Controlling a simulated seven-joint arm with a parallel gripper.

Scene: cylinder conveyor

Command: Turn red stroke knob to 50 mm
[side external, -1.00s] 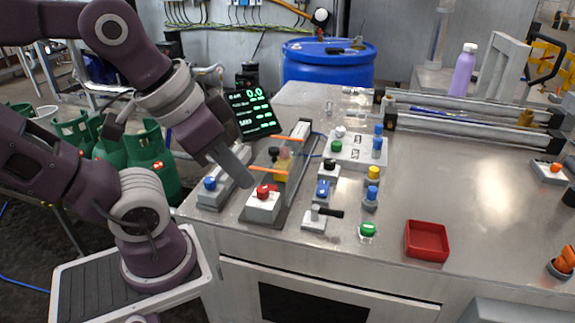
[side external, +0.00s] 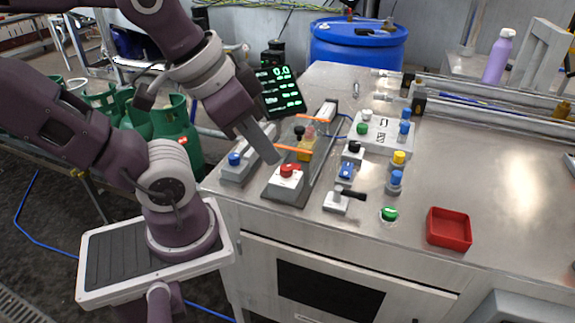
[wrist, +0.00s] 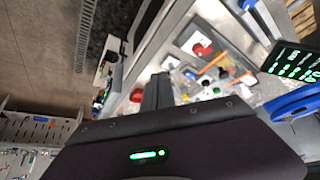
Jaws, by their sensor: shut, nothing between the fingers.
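The red stroke knob (side external: 290,170) sits on a small pale box at the near end of a grey base plate. It also shows in the wrist view as a red cap on a white box (wrist: 201,49). My gripper (side external: 272,157) is shut and empty, pointing down just left of and behind the knob in the side view. I see a small gap in the picture, but cannot tell the true distance. In the wrist view my closed fingers (wrist: 158,90) point up toward the panel. The black display (side external: 279,91) reads 0.0 on its top line; its smaller lines are unreadable.
An orange bar (side external: 293,149) and a yellow block stand just behind the knob. A blue-button box (side external: 234,160) is to its left. A black-handled lever (side external: 342,198), several coloured buttons and a red tray (side external: 449,228) are to the right.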

